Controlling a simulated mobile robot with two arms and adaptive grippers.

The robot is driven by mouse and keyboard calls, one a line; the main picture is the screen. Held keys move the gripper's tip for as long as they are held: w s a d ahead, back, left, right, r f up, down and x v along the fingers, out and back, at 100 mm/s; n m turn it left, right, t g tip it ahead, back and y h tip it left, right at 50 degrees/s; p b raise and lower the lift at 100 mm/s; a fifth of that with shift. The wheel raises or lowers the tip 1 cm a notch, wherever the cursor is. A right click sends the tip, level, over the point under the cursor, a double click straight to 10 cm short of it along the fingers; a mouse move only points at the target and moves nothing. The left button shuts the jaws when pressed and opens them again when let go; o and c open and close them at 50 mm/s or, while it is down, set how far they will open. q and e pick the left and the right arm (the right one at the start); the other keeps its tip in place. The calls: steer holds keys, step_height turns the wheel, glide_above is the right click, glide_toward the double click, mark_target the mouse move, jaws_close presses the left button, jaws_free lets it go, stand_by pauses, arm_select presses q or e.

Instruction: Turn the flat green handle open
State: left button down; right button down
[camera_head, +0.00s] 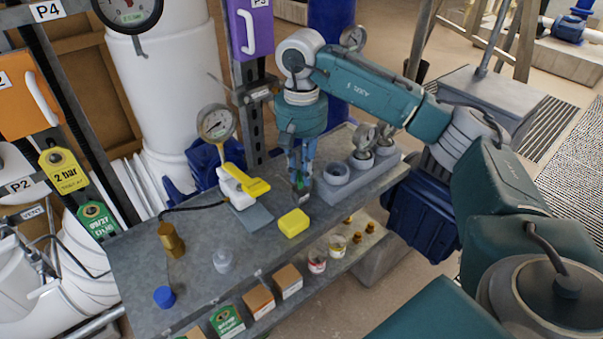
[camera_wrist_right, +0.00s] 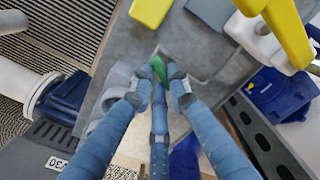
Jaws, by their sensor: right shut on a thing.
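The flat green handle shows as a small green piece (camera_wrist_right: 158,68) between the fingertips in the right wrist view. In the head view only a bit of green (camera_head: 300,186) shows by the fingertips, and most of it is hidden. My right gripper (camera_head: 301,190) points down at the back of the grey bench, and its fingers are shut on the green handle. It also shows in the right wrist view (camera_wrist_right: 160,78). I cannot tell how far the handle is turned. My left gripper is not in view.
Left of the gripper stand a white device with a yellow lever (camera_head: 256,187) and a round gauge (camera_head: 216,123). A yellow block (camera_head: 293,223) lies in front.

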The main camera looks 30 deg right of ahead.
steer(key=n, duration=0.5)
steer(key=shift+w+n+b, duration=0.15)
steer(key=shift+n+b, duration=0.15)
steer(key=shift+b, duration=0.1)
stand_by(0.3)
steer(key=c, duration=1.7)
jaws_free()
steer(key=shift+o, duration=0.2)
steer(key=shift+r, duration=0.1)
step_height(320, 180, up, 12)
